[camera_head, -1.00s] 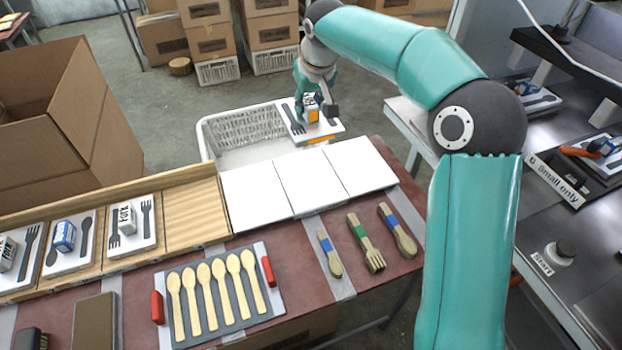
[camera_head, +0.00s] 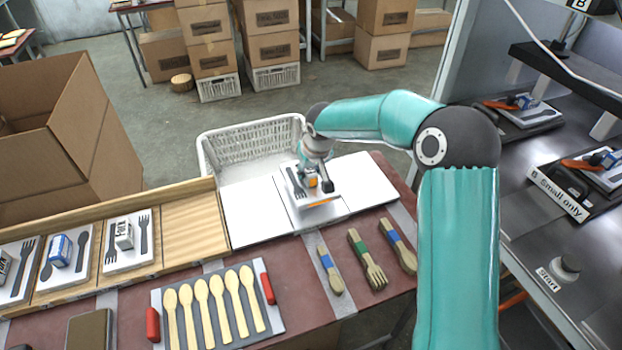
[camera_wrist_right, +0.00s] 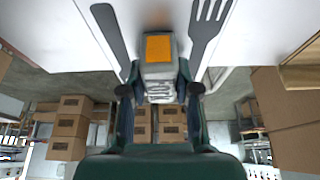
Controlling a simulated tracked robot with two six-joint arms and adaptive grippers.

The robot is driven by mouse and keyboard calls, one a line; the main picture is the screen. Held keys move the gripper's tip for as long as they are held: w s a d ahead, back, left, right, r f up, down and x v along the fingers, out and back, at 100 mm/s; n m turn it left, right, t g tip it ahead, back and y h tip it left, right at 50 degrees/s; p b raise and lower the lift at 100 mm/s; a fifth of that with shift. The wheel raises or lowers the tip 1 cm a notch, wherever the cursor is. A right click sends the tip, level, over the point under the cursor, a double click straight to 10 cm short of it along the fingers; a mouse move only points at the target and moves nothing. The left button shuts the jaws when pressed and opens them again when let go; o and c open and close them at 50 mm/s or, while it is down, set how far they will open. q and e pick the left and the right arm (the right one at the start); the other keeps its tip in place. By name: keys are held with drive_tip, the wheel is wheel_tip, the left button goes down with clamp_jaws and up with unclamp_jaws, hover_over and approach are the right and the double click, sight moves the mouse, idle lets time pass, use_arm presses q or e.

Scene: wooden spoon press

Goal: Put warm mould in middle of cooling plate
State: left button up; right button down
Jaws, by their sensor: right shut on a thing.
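The warm mould (camera_head: 298,193) is a light slab with dark utensil shapes and a block with an orange face. My right gripper (camera_head: 316,182) is shut on that block. The right wrist view shows the block (camera_wrist_right: 160,65) between the fingers, with a dark fork shape to its right and another dark handled shape to its left. The cooling plate (camera_head: 249,214) is white with three sections side by side. The mould is over its middle section; I cannot tell whether it touches. Both outer sections are empty. My left gripper is out of view.
A wooden rack (camera_head: 190,229) with several other moulds stands to the left. A white crate (camera_head: 240,150) is behind the plate. In front are a tray of wooden spoons (camera_head: 216,305) and loose utensils (camera_head: 365,262). A dark metal bench (camera_head: 540,225) is at the right.

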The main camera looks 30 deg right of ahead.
wheel_tip(320, 180, down, 3)
drive_tip(key=shift+f, duration=0.15)
drive_tip(key=c, duration=0.8)
unclamp_jaws()
drive_tip(key=shift+c, duration=0.2)
drive_tip(key=v, duration=1.2)
drive_tip(key=shift+f, duration=0.1)
